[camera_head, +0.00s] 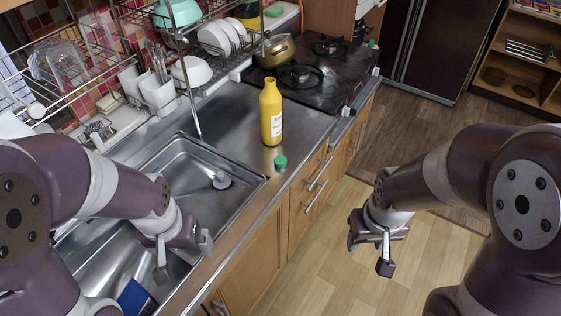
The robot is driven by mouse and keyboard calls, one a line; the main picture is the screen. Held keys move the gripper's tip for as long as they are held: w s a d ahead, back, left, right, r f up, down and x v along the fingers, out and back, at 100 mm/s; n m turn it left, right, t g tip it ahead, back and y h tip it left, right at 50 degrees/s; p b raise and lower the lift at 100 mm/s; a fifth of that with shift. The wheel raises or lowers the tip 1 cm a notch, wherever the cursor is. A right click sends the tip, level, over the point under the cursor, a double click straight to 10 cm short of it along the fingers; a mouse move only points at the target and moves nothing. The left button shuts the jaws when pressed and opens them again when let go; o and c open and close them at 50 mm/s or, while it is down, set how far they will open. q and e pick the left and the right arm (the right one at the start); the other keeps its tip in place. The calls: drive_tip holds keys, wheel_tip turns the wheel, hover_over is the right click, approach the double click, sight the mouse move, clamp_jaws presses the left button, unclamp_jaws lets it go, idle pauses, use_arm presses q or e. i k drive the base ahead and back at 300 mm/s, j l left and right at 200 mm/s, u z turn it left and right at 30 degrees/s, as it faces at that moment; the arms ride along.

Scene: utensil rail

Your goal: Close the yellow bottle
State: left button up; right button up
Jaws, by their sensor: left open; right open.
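The yellow bottle (271,113) stands upright on the steel counter between the sink and the stove, with a white label low on its side. No cap shows on its neck. A green cap (280,161) lies on the counter in front of the bottle, apart from it. My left gripper (184,259) is open and empty over the near part of the sink, left of and nearer than the cap. My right gripper (368,254) is open and empty in the air over the wooden floor, right of the counter.
The sink basin (205,186) takes up the counter left of the cap. A dish rack (62,75) with dishes hangs at the upper left. A stove (318,75) with a pot (275,50) stands behind the bottle. The counter around bottle and cap is clear.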

sight(270, 98)
drive_tip(key=i+l, duration=0.75)
drive_tip(key=l+u, duration=0.15)
drive_tip(key=u, duration=1.55)
